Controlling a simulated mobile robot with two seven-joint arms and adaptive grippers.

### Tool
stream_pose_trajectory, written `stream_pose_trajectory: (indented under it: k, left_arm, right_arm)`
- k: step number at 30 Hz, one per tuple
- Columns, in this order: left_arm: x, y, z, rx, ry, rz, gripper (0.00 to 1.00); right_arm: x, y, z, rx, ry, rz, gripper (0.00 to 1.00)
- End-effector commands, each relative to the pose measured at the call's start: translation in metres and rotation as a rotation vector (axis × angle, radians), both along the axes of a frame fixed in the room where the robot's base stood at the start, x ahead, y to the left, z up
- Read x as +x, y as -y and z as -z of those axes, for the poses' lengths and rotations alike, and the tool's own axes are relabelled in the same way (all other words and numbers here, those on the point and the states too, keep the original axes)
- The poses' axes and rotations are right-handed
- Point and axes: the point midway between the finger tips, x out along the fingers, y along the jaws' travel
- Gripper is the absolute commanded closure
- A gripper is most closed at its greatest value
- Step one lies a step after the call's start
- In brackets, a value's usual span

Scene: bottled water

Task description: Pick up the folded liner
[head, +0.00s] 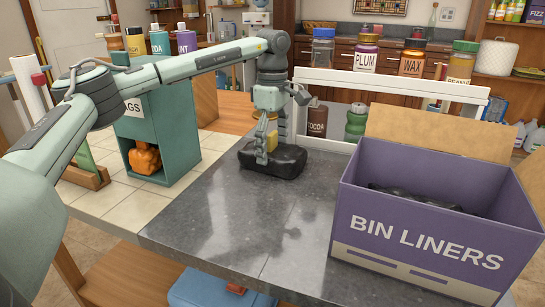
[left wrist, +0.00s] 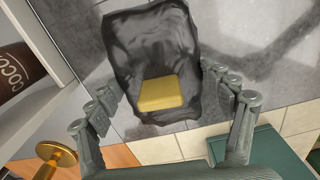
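A black folded liner (head: 275,162) lies on the grey stone counter (head: 250,220), near its back left part. It also shows in the left wrist view (left wrist: 150,45), with a yellow block or label (left wrist: 160,94) on its top. My left gripper (head: 268,130) points down over the liner and hides part of it. In the left wrist view my left gripper (left wrist: 160,95) is open, with one finger to each side of the liner's near end. I cannot tell whether the fingers touch it. My right gripper is not in view.
A purple "BIN LINERS" box (head: 430,225) with black liners inside stands open at the right. A white shelf rack (head: 390,84) with jars stands behind the liner. A teal bag dispenser (head: 170,115) stands at the left. The counter's middle is clear.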

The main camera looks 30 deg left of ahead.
Motion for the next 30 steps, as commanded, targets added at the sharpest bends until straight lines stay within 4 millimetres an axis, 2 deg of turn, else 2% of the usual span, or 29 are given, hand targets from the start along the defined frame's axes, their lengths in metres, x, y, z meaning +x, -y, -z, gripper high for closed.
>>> stream_pose_trajectory:
  k: [1, 3, 4, 12, 17, 24, 30]
  left_arm:
    - [0.0, 0.0, 0.0, 0.0, 0.0, 0.0, 0.39]
    - [0.0, 0.0, 0.0, 0.0, 0.0, 0.0, 0.47]
    - [0.0, 0.0, 0.0, 0.0, 0.0, 0.0, 0.48]
    - [0.0, 0.0, -0.006, -0.001, 0.001, 0.0, 0.48]
    - [0.001, 0.0, -0.031, -0.001, 0.004, 0.0, 0.48]
    - [0.001, 0.0, -0.079, -0.002, 0.003, -0.001, 0.49]
    - [0.0, 0.0, -0.099, -0.001, 0.001, 0.0, 0.49]
  right_arm:
    - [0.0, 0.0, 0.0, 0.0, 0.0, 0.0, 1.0]
    - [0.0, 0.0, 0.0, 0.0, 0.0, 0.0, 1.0]
    - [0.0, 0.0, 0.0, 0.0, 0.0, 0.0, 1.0]
    - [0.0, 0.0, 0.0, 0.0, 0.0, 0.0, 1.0]
    - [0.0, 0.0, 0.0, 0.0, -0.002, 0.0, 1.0]
    - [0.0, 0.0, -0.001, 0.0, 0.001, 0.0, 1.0]
    - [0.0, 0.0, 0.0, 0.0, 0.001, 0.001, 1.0]
